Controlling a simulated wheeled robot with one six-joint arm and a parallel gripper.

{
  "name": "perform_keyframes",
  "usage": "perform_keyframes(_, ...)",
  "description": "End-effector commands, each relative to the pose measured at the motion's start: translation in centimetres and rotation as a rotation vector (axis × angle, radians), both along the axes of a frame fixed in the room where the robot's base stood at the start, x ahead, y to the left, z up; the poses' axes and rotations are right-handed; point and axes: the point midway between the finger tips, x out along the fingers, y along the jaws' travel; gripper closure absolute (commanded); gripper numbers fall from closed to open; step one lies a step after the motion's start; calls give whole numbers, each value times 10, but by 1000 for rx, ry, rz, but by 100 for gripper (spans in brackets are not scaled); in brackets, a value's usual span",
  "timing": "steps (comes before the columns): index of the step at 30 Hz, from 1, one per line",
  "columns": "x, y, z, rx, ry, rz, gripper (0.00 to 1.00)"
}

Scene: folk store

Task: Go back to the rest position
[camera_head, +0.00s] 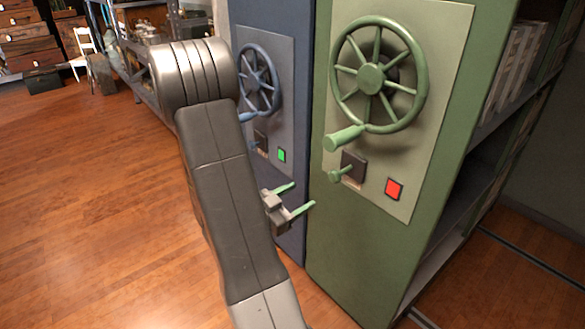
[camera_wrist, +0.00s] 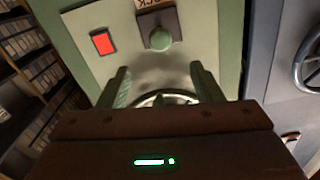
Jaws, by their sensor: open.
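My gripper (camera_head: 297,198) is open and empty, with its two greenish fingers apart, in front of the seam between the blue and green cabinets. In the wrist view my gripper (camera_wrist: 160,88) points at the green cabinet's panel. The green lock knob (camera_wrist: 160,38) is above and between the fingertips there, apart from them. In the head view the same knob (camera_head: 341,174) sits up and to the right of the fingers. A red square (camera_head: 394,189) lies beside it, also in the wrist view (camera_wrist: 103,42). My arm hides part of the blue cabinet.
The green cabinet (camera_head: 330,250) carries a green handwheel (camera_head: 371,78) with a jutting handle (camera_head: 344,138). The blue cabinet (camera_head: 290,222) has a blue wheel (camera_head: 259,80) and a green square (camera_head: 282,155). Shelves (camera_head: 500,125) stand at right. The wooden floor (camera_head: 90,210) at left is clear.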

Motion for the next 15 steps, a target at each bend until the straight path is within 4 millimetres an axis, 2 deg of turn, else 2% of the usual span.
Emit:
perform_keyframes(5, 10, -14, 0, 0, 0, -4, 41)
perform_keyframes(15, 44, -57, 0, 0, -2, -5, 41)
